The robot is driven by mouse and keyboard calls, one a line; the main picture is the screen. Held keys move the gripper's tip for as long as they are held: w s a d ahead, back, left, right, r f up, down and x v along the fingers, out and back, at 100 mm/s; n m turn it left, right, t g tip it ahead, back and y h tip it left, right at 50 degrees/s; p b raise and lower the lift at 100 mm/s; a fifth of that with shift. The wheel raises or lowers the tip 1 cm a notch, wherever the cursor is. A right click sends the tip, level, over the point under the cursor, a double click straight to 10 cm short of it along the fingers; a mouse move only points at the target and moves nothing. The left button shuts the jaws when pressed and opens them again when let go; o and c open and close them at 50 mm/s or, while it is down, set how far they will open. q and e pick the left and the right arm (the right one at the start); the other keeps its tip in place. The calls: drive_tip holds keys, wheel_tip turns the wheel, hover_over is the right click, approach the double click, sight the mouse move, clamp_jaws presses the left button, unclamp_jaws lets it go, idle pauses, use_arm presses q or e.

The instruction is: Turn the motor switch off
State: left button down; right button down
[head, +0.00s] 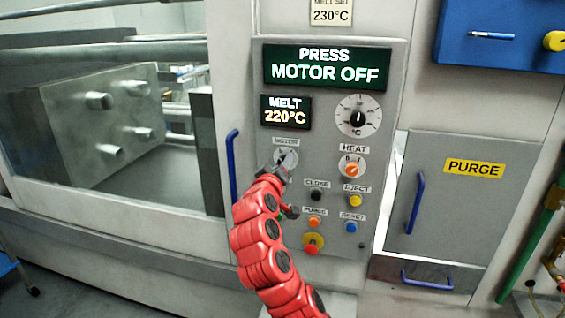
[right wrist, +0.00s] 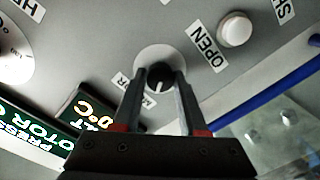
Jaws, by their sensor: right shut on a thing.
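The motor switch (head: 287,157) is a round light dial under the MOTOR label on the grey control panel (head: 395,85). My right gripper (head: 282,172) covers part of it in the head view. In the right wrist view the switch's black knob (right wrist: 159,74) sits between the fingertips of my right gripper (right wrist: 161,82), which is shut on it. A pale mark on the knob points down in that view, towards the partly hidden MOTOR label. The display (head: 327,67) reads "PRESS MOTOR OFF". My left gripper is not in view.
The HEAT knob (head: 351,169) is to the right of the switch. The CLOSE button (head: 316,194), EJECT button (head: 355,201) and red-and-yellow stop button (head: 313,243) lie below. A white OPEN button (right wrist: 235,29) shows in the wrist view. A blue door handle (head: 233,165) stands left of the panel.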

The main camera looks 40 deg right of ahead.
drive_tip(key=shift+n, duration=0.4)
drive_tip(key=shift+c, duration=2.2)
unclamp_jaws()
drive_tip(key=b+v, duration=0.1)
drive_tip(key=v, duration=1.6)
drive_tip(key=shift+a, duration=0.15)
drive_tip(key=shift+f, duration=0.1)
